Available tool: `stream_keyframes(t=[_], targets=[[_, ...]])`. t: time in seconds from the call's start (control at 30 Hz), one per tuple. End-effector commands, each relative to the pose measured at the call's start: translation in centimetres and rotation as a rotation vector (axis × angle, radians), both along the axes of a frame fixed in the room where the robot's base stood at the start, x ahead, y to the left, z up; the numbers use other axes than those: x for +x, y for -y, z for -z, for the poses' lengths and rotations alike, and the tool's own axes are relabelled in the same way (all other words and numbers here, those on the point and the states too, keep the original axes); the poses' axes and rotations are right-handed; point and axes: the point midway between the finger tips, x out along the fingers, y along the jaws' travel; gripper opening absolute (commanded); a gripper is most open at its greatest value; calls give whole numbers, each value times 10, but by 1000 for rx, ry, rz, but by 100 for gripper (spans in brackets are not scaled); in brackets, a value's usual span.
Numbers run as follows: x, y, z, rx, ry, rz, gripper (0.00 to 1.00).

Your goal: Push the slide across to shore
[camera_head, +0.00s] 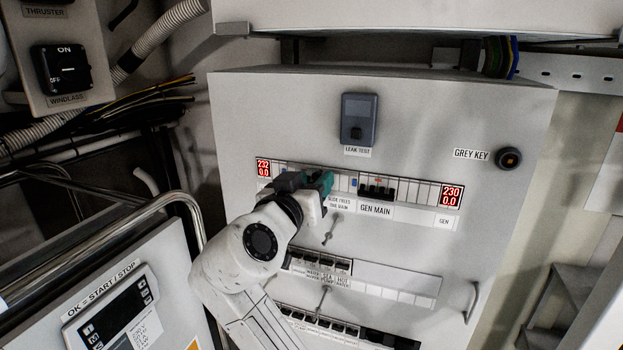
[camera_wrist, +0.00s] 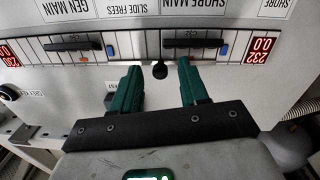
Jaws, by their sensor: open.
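My gripper (camera_head: 318,184) is at the top breaker row, just left of the gen main breaker (camera_head: 377,190). In the wrist view, which is upside down, my gripper (camera_wrist: 158,72) is open, with its two green fingers apart. A small black knob on a short stem (camera_wrist: 160,70), apparently the slide's, shows between the fingertips with gaps on both sides. It lies between the gen main (camera_wrist: 80,45) and shore main (camera_wrist: 192,43) breaker bars, by the "slide frees" label (camera_wrist: 133,11). My gripper hides the knob and shore main in the head view. Contact cannot be told.
The leak test unit (camera_head: 358,118) juts out above the row, and a grey key switch (camera_head: 508,158) is at upper right. More breaker rows (camera_head: 320,264) lie below. A metal rail (camera_head: 190,205) and a control box (camera_head: 125,305) stand at left.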

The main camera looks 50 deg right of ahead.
Motion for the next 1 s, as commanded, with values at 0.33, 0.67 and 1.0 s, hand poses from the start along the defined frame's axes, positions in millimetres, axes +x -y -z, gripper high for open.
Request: stream_keyframes(t=[0.33,0.67,1.0], targets=[[1,1,0,0,0,-1,38],[0,1,0,0,0,-1,7],[0,1,0,0,0,-1,0]])
